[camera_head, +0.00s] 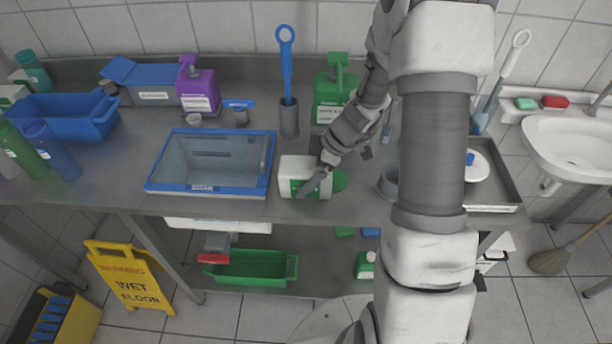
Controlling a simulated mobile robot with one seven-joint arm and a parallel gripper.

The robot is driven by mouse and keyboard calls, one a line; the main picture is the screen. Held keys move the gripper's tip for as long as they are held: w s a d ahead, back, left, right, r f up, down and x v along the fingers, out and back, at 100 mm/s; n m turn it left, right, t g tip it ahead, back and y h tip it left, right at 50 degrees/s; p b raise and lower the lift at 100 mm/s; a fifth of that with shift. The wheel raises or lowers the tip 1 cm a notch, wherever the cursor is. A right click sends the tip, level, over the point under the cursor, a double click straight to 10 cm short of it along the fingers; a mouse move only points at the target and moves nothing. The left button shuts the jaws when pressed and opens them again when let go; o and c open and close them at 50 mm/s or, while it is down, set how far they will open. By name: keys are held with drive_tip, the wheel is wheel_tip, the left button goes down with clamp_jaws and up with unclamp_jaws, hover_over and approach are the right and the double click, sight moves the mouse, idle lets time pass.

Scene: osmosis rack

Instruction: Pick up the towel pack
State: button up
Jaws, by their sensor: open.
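A white pack with a green label (291,176), which looks like the towel pack, lies near the front edge of the steel counter, just right of the clear bin. My gripper (318,180) is open, low over the pack's right side. One dark finger crosses the front of the pack; the other finger is hard to make out. I cannot tell whether the fingers touch the pack. The gripper hides part of its right side.
A clear blue-rimmed bin (180,188) stands close on the left. A blue brush in a grey holder (289,120) and a green jug (330,98) stand behind. A green round object (340,180) is close on the right. Bare counter (120,185) shows at left.

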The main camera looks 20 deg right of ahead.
drive_tip(key=shift+c, duration=0.3)
drive_tip(key=c, duration=1.2)
drive_tip(key=shift+o, duration=0.2)
drive_tip(key=shift+r, duration=0.15)
